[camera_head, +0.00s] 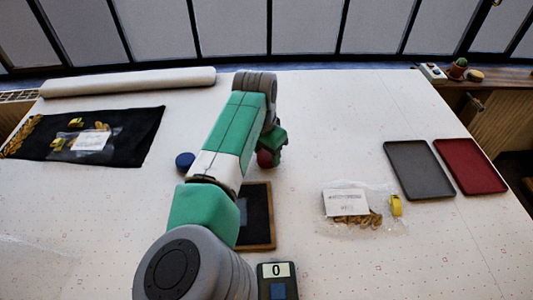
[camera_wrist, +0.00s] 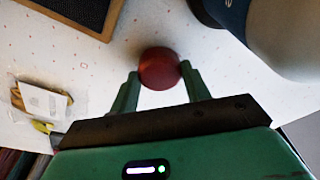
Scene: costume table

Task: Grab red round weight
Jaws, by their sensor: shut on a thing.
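The red round weight (camera_wrist: 159,68) sits between the two fingertips of my gripper (camera_wrist: 160,78) in the wrist view. The fingers touch it from both sides and are shut on it. In the head view the red weight (camera_head: 265,158) shows partly, just below my green gripper (camera_head: 272,150), which hides the rest. I cannot tell whether the weight rests on the table or is slightly raised.
A blue round weight (camera_head: 185,160) lies left of my arm. A wood-framed dark board (camera_head: 258,243) and a scale reading 0 (camera_head: 278,270) are nearer. A clear bag (camera_head: 350,208), a grey tray (camera_head: 419,170) and a red tray (camera_head: 470,167) lie right. A black cloth (camera_head: 140,140) lies left.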

